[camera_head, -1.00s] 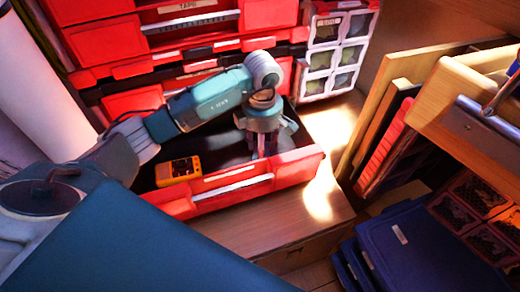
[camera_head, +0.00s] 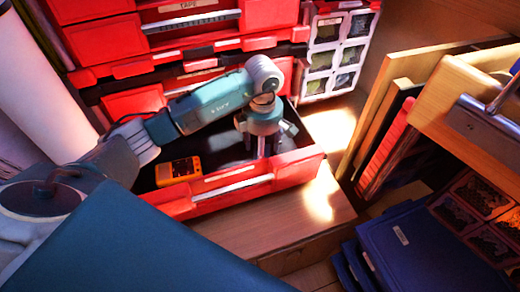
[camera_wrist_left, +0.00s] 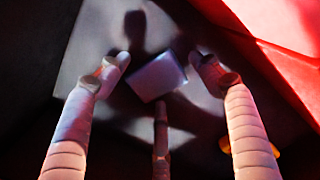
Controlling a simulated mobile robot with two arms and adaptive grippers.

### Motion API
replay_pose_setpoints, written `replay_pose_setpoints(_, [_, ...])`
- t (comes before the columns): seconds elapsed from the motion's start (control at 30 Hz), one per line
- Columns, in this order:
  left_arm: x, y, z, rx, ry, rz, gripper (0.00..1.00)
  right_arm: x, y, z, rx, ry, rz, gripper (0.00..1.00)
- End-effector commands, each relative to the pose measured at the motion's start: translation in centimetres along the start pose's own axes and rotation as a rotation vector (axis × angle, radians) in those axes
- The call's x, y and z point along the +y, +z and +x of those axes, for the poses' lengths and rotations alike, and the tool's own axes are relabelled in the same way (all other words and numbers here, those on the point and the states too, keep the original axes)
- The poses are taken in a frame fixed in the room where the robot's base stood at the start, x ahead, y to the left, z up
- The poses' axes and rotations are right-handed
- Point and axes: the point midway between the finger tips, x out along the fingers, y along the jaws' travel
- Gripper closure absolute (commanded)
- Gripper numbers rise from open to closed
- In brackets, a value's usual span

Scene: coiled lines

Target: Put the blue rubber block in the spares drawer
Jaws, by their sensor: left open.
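The pulled-out red drawer (camera_head: 240,190) has a dark inside and a pale label strip on its front; I cannot read the label. My left gripper (camera_head: 266,150) points down into its right part. In the left wrist view, a small block (camera_wrist_left: 157,76), pale blue-grey in this light, lies tilted on the drawer floor. The open fingers of my left gripper (camera_wrist_left: 159,70) stand around it, with visible gaps at the sides; the lower finger's tip is close to its near edge. The block is hidden in the head view. My right gripper is not in view.
An orange-yellow device (camera_head: 178,171) lies in the drawer's left part. More red drawers (camera_head: 190,30) stack behind. A clear-fronted compartment case (camera_head: 337,55) stands to the right. Wooden boards (camera_head: 385,110) lean further right, and blue cases (camera_head: 405,245) sit below.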

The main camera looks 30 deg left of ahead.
Motion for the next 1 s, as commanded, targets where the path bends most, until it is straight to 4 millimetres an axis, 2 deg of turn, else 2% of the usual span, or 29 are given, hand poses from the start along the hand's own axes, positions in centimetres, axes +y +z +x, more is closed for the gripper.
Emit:
replay_pose_setpoints(0.17, [0.0, 0.0, -0.3, 0.000, 0.000, 0.000, 0.35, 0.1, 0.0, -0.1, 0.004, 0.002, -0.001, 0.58])
replay_pose_setpoints(0.23, [0.0, 0.0, -0.6, -0.001, 0.000, 0.000, 0.35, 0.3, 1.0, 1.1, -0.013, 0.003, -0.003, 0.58])
replay_pose_setpoints(0.5, [0.2, 0.1, -6.7, -0.002, 0.005, 0.001, 0.35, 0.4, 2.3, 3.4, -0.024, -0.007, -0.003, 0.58])
replay_pose_setpoints(0.7, [0.1, 0.0, -10.4, 0.000, 0.003, 0.000, 0.35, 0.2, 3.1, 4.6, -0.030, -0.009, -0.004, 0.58])
replay_pose_setpoints(0.83, [0.0, 0.0, -11.8, 0.000, 0.001, 0.000, 0.35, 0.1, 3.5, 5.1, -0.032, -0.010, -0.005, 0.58])
replay_pose_setpoints(1.0, [0.0, 0.0, -12.5, 0.000, -0.001, 0.000, 0.35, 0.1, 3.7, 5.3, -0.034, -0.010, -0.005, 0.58])
